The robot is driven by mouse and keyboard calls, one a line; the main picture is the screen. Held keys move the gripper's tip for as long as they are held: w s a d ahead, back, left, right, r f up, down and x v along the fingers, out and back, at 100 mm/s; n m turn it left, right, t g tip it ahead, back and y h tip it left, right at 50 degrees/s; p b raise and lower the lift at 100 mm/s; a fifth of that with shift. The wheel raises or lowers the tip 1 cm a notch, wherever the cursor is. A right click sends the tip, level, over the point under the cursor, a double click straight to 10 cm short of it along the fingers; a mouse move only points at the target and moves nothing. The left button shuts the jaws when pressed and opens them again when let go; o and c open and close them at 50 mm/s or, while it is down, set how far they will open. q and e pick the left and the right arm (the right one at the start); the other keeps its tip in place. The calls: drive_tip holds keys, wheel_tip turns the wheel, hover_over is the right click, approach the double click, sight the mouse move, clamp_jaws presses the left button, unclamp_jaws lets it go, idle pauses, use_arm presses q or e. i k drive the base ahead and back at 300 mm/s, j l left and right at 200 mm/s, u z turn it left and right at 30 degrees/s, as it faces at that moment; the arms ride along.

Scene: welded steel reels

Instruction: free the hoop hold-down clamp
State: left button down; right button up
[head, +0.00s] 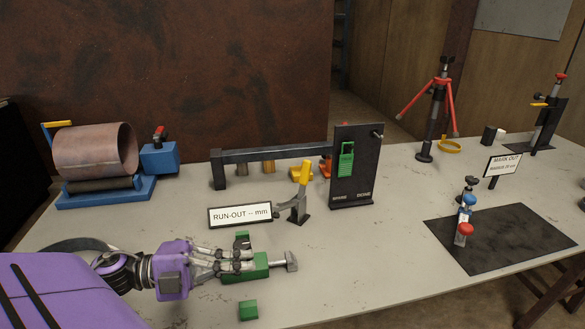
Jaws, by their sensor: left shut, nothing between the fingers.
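A toggle-type clamp with an upright yellow handle (305,173) stands on a small dark foot near the middle of the bench. Its grey arm points left, close to the run-out sign. I take it for the hold-down clamp, but cannot be sure. A grey curved band (75,244), perhaps the hoop, shows at the left and is mostly hidden by my purple arm. My left gripper (250,263) is shut and empty, in front of the yellow handle and to its left. It overlaps a green block (261,262) with a grey T-shaped end; contact is unclear. My right gripper is out of view.
A small green block (248,310) lies near the front edge. A run-out sign (240,215), a dark beam (270,154) and a black board (353,165) stand behind. A copper-coloured drum (95,150) sits on a blue stand at left. A dark mat (490,238) lies right.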

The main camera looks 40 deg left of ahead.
sight(306, 166)
drive_tip(key=i+j, duration=0.75)
drive_tip(key=j, duration=0.3)
